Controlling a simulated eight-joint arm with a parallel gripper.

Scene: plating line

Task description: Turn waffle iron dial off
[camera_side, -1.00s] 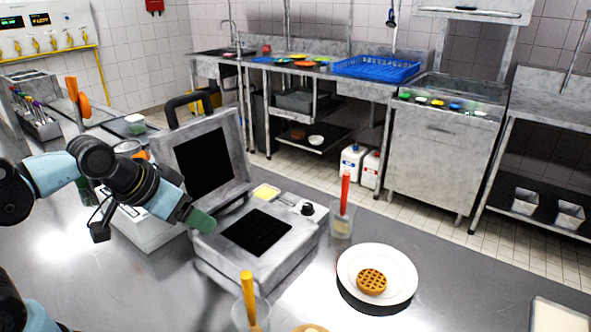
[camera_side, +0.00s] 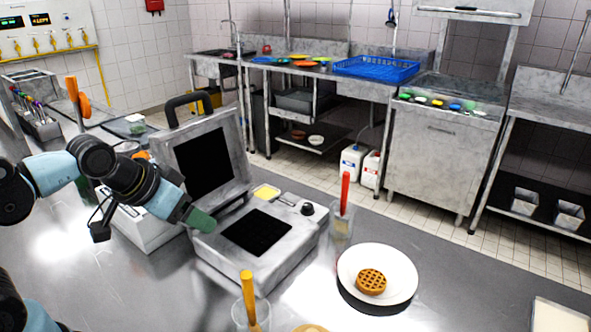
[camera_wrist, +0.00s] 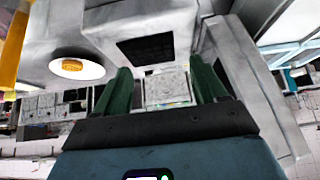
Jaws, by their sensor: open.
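The waffle iron (camera_side: 285,262) stands on the steel counter with its lid (camera_side: 238,150) raised and its black cooking plate empty. Its black dial (camera_side: 307,209) is on the top at the right; which way it points is too small to tell. My gripper (camera_side: 203,222) is at the left edge of the iron, apart from the dial. In the wrist view my gripper (camera_wrist: 160,92) has its two green fingers spread with nothing between them. The iron's black plate (camera_wrist: 147,48) shows beyond the fingers there.
A white plate with a waffle (camera_side: 371,281) lies right of the iron. A clear container with a red-handled tool (camera_side: 345,190) stands close to the dial's right. Another with a yellow handle (camera_side: 248,290) stands in front. The raised lid bounds the back left.

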